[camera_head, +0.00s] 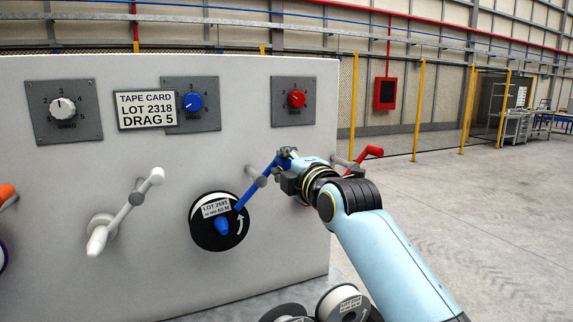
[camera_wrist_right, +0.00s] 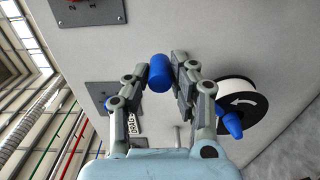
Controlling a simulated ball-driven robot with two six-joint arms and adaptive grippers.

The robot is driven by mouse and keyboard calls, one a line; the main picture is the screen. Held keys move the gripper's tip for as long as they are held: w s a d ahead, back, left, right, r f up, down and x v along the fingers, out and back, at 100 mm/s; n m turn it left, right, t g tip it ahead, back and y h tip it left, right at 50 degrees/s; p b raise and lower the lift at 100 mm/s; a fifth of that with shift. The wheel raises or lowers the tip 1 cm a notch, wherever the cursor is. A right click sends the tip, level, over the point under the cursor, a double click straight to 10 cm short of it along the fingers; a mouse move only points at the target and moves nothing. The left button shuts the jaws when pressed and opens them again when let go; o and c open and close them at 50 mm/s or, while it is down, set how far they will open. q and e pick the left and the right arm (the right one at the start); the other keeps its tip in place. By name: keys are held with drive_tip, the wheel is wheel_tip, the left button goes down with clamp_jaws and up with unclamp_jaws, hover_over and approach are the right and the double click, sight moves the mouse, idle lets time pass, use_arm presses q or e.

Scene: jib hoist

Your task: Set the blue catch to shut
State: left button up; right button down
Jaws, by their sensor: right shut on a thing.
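The blue catch (camera_head: 245,194) is a blue lever on a grey pivot on the white panel. It slants, its lower-left end over the edge of the black reel (camera_head: 208,238) and its upper-right end at my right gripper (camera_head: 285,164). In the right wrist view my right gripper (camera_wrist_right: 160,78) is shut on the catch's blue cylindrical end (camera_wrist_right: 160,70). The fingers hide part of that end in the head view. The reel sits on a blue spindle (camera_head: 221,227), with a white label and a curved arrow. My left gripper is out of view.
A white catch (camera_head: 128,210) stands out at left, a red catch (camera_head: 370,152) beyond my right wrist. White, blue and red drag dials (camera_head: 296,99) line the panel top beside a tape card (camera_head: 146,109). Loose spools (camera_head: 343,302) lie below. Open floor is at right.

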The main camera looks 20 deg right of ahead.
drive_tip(key=shift+f, duration=0.1)
drive_tip(key=c, duration=1.1)
unclamp_jaws()
drive_tip(key=shift+a, duration=0.1)
drive_tip(key=shift+s, duration=0.1)
drive_tip(key=s, duration=1.1)
drive_tip(key=shift+s+d, duration=0.25)
drive_tip(key=shift+s, duration=0.15)
